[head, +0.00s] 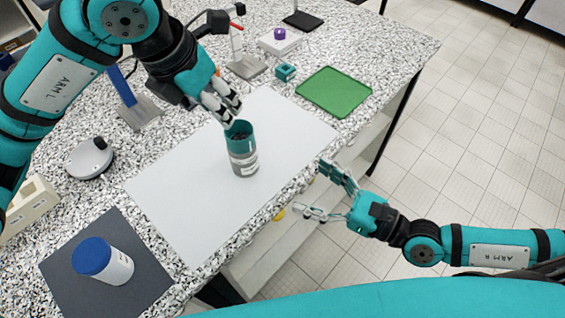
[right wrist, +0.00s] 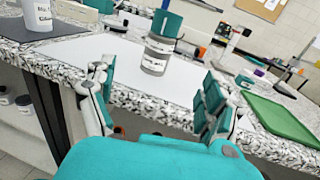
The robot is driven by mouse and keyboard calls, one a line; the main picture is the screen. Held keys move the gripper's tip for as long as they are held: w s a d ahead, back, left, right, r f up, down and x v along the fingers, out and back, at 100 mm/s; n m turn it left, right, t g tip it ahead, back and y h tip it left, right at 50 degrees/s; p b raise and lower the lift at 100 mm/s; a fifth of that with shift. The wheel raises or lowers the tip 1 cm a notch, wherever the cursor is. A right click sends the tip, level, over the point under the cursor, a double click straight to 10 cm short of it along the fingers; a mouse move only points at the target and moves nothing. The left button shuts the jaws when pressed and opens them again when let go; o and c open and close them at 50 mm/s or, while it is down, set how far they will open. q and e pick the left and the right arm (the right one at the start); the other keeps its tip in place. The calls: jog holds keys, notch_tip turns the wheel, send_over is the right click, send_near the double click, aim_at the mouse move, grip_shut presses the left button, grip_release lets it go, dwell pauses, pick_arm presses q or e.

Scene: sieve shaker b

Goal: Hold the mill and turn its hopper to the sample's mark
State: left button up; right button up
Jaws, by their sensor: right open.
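The mill (head: 242,163) stands upright on a white sheet (head: 185,195); it has a grey body with a pale label and a teal hopper (head: 238,130) on top, with dark contents showing inside. The mill also shows ahead in the right wrist view (right wrist: 155,58). My left gripper (head: 226,111) has its fingertips close to the hopper's far rim; its finger gap and any contact are unclear. My right gripper (head: 328,192) is open and empty, off the table's front edge, to the right of the mill and apart from it. I cannot make out a sample's mark.
A blue-lidded white jar (head: 107,262) stands on a dark mat (head: 65,250) at the front left. A green tray (head: 334,92) lies at the back right, beside a small teal block (head: 286,72). A round grey device (head: 91,158) is on the left. The white sheet around the mill is clear.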

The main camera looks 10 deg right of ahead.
send_near(254, 156)
jog(key=x, duration=0.3)
jog(key=shift+x, duration=2.05)
jog(key=x, duration=0.6)
jog(key=shift+d, duration=0.1)
